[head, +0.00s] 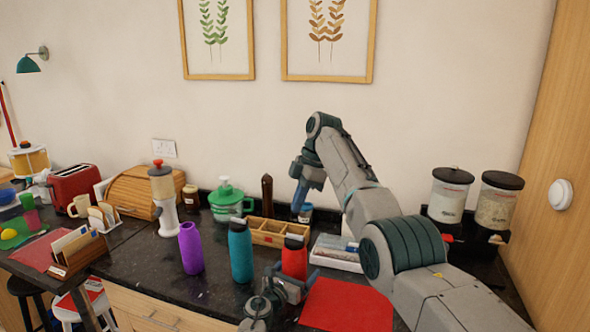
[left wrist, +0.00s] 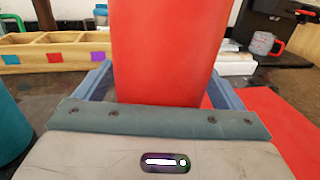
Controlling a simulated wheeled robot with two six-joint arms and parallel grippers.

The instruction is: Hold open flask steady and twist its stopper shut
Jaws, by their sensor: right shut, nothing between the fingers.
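A red flask (head: 294,262) with a dark stopper (head: 294,241) on its top stands at the front middle of the counter; whether the stopper is tight cannot be told. My left gripper (head: 290,284) is low at the flask, and in the left wrist view the red flask (left wrist: 165,50) fills the space between its blue fingers (left wrist: 165,82), which appear to touch it on both sides. The flask's top is out of that view. My right gripper (head: 302,197) is shut and empty, above and behind the flask, pointing down.
A teal flask (head: 240,254) and a purple flask (head: 190,250) stand left of the red one. Dispensers (head: 497,200) stand far right.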

